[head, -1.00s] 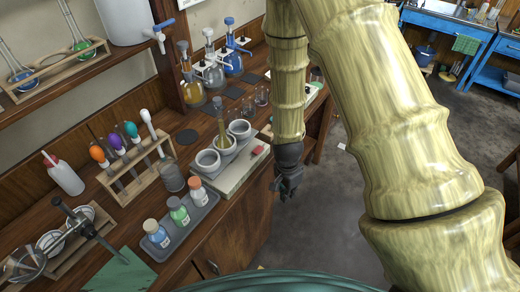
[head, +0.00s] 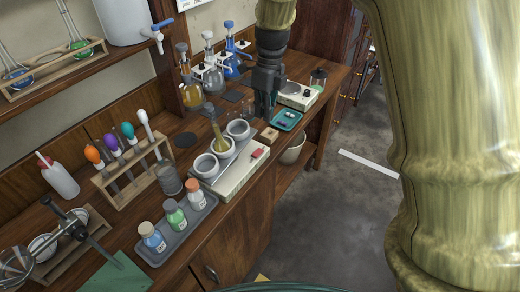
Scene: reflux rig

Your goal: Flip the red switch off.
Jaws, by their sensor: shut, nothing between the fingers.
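The red switch (head: 258,153) sits on the cream top of a three-well heating unit (head: 229,185), near its front right corner. I cannot tell from this distance which way the switch is tilted. My gripper (head: 265,112) is dark, points down and is shut and empty. In the picture it is above the switch and slightly to its right, apart from it, near the far end of the unit.
A teal tray (head: 286,120) and a small wooden block (head: 269,134) lie close to my gripper. Several glass flasks stand behind. Capped bottles in a grey tray (head: 181,232) are at the front left.

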